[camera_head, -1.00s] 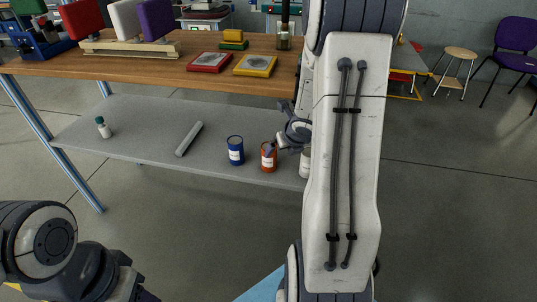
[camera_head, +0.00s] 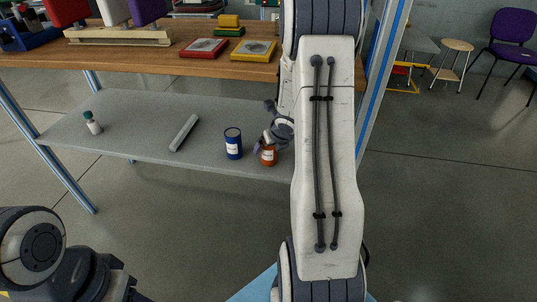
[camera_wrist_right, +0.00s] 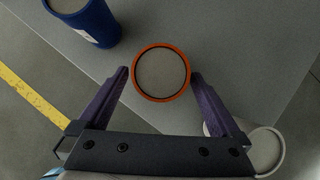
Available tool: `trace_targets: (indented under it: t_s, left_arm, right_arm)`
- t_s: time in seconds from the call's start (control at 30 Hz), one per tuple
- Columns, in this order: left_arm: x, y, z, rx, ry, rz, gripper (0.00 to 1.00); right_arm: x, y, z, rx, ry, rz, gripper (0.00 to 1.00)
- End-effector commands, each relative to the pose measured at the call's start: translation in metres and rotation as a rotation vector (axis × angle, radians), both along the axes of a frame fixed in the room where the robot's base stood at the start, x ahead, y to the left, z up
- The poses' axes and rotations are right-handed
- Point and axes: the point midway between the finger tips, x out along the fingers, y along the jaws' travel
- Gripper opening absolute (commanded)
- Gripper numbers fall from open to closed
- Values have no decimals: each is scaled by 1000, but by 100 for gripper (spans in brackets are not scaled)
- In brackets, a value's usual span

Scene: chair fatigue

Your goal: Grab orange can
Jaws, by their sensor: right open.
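The orange can (camera_head: 268,157) stands upright on the grey lower shelf (camera_head: 130,117), near its front edge and right of the blue can. In the right wrist view I look down on the can's orange rim and grey top (camera_wrist_right: 161,74). My right gripper (camera_head: 266,143) is open at the can; in the right wrist view its two purple fingers (camera_wrist_right: 158,78) lie on either side of the can, with small gaps. The fingers appear apart from the can, though contact is hard to tell. My left gripper is not in view; only my left arm shows at lower left.
A blue can (camera_head: 233,144) stands close left of the orange can, also in the wrist view (camera_wrist_right: 88,20). A white round container (camera_wrist_right: 262,148) is beside the right finger. The wooden tabletop (camera_head: 140,62) is above.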

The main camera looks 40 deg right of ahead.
Motion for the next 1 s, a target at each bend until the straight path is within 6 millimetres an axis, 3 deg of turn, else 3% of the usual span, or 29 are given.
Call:
trace_targets:
  t_s: [0.1, 0.4, 0.67, 1.0]
  left_arm:
    - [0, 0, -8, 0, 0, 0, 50]
    - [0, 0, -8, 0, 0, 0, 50]
    - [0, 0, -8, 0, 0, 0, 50]
    - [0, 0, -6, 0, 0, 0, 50]
  right_arm:
    - [9, -1, -15, 0, 0, 2, 100]
    - [12, -1, -16, -1, -1, 3, 100]
    - [12, -1, -16, -1, -1, 3, 1]
    - [13, -1, -13, -1, -3, 4, 0]
